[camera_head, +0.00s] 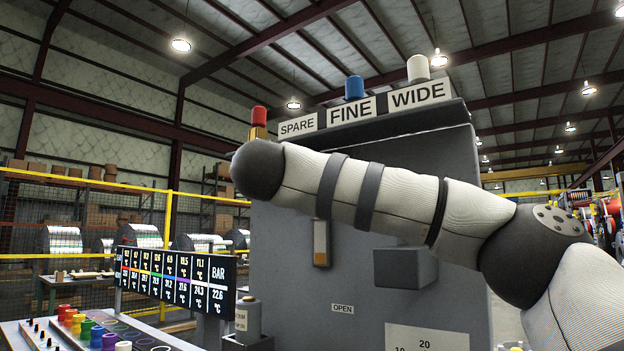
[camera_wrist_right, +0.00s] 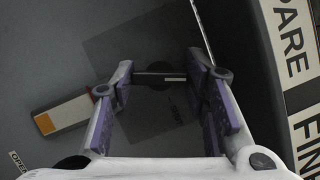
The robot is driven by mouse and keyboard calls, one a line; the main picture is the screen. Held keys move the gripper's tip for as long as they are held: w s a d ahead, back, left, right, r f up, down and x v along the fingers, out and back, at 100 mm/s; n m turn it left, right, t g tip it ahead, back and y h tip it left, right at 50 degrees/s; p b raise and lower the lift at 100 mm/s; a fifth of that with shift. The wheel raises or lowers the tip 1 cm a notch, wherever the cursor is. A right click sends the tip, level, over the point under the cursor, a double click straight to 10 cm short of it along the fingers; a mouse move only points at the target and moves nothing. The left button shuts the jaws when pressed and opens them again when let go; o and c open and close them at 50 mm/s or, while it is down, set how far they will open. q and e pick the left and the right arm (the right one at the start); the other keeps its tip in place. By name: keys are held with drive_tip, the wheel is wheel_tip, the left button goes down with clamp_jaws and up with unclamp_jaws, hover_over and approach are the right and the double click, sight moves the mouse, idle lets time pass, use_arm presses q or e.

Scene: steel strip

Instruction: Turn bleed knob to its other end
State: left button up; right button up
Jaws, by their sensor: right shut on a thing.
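In the right wrist view, my right gripper (camera_wrist_right: 159,68) faces the grey cabinet, its purple-padded fingers either side of a small dark bar-shaped knob (camera_wrist_right: 160,78), which appears to be the bleed knob. The gripper is shut on it. In the head view, my right arm crosses in front of the grey cabinet (camera_head: 290,270) and hides the knob and the right gripper. The knob's end marks are not readable. My left gripper is not in view.
The cabinet carries SPARE, FINE and WIDE signs (camera_head: 349,110) with red, blue and white caps above. An orange-and-white gauge strip (camera_head: 321,243) is on its front; it also shows in the wrist view (camera_wrist_right: 62,113). A display (camera_head: 176,277) and coloured knobs (camera_head: 96,335) stand at left.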

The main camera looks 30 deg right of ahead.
drive_tip(key=shift+n+g+y, duration=0.3)
drive_tip(key=shift+n+y, duration=0.5)
drive_tip(key=shift+n, duration=1.3)
drive_tip(key=o, duration=1.1)
drive_tip(key=shift+o, duration=0.2)
drive_tip(key=shift+a, duration=0.1)
drive_tip(key=v, duration=1.2)
drive_tip(key=shift+r, duration=0.15)
